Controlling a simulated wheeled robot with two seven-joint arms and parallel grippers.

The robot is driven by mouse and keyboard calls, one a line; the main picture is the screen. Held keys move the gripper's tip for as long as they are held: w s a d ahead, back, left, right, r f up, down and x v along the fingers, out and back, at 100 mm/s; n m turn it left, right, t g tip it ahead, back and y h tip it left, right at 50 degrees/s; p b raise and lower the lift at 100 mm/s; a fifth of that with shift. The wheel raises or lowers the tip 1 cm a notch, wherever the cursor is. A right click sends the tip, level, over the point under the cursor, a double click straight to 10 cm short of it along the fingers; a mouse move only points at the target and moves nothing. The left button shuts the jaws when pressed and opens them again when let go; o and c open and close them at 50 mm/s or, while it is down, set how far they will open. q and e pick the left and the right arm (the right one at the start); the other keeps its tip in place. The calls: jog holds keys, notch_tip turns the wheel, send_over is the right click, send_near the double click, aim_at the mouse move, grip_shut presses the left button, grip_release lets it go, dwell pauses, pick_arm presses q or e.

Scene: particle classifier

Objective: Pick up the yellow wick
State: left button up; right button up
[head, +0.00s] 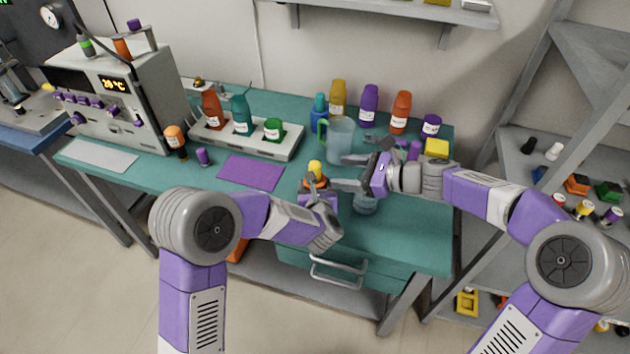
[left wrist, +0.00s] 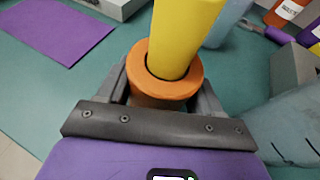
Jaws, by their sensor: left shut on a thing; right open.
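The yellow wick (head: 315,167) stands upright in an orange round holder (head: 310,183) near the middle of the teal bench. In the left wrist view, the yellow wick (left wrist: 184,35) rises from the dark hole of the orange holder (left wrist: 165,90); its top is cut off by the frame. My left gripper (head: 317,192) is shut on the orange holder, with a finger on each side of it, also seen in the left wrist view (left wrist: 165,95). My right gripper (head: 346,172) is open and empty, just right of the wick, its fingers pointing left towards it.
A clear jug (head: 340,140) with a green handle stands behind my right gripper, and a glass vessel (head: 365,203) below it. Several coloured bottles (head: 369,105) line the back. A purple mat (head: 252,172) lies to the left. The bench front right (head: 420,235) is clear.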

jog(key=w+a+f+m, duration=0.2)
jog(key=w+a+f, duration=0.2)
jog(key=a, duration=0.5)
jog(key=shift+w+t, duration=0.4)
jog(key=shift+w, duration=0.35)
